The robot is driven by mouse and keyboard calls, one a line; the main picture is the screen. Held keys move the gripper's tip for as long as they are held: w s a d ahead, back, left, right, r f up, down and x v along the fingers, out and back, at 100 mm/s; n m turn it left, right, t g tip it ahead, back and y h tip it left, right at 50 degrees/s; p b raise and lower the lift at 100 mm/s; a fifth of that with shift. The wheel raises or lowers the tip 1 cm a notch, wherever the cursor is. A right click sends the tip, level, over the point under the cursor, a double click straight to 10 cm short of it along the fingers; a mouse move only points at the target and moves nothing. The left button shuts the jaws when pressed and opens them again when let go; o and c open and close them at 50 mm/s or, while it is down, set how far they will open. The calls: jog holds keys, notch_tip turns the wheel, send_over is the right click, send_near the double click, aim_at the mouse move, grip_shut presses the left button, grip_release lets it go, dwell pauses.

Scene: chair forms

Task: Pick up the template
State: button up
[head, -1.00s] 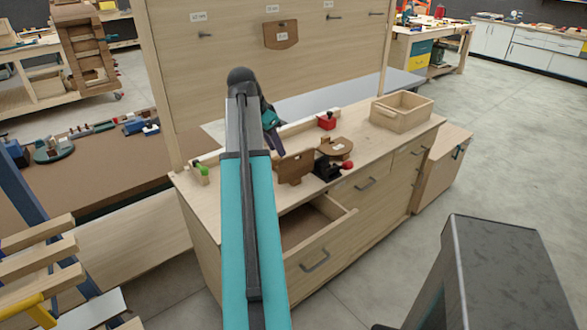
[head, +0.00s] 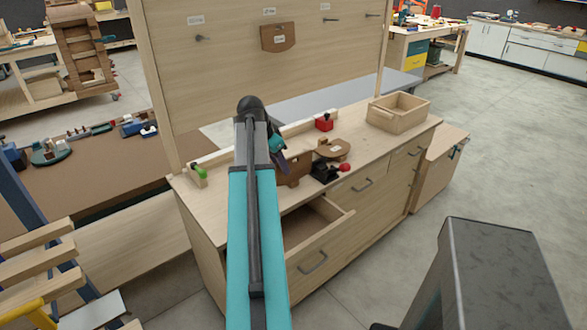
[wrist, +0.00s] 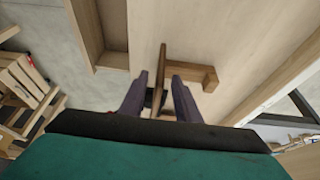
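A brown wooden template (head: 294,171) stands upright on the cabinet top, partly hidden behind my arm and gripper in the head view. My gripper (head: 282,166) is just above and at the template. In the wrist view my gripper's dark fingers (wrist: 160,88) are apart, one on each side of the thin board, with gaps visible.
A black device with a red knob (head: 325,172) stands right beside the upright template. A red block (head: 324,123), a green clamp-like piece (head: 199,172) and an open wooden box (head: 398,112) are also on the top. An open drawer (head: 316,225) juts out below.

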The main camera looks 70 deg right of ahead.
aim_at(290, 183)
jog(key=shift+d+f, duration=0.1)
jog(key=shift+f, duration=0.25)
jog(key=shift+s+f, duration=0.1)
jog(key=shift+p+x, duration=0.95)
jog(key=shift+x, duration=1.5)
grip_shut()
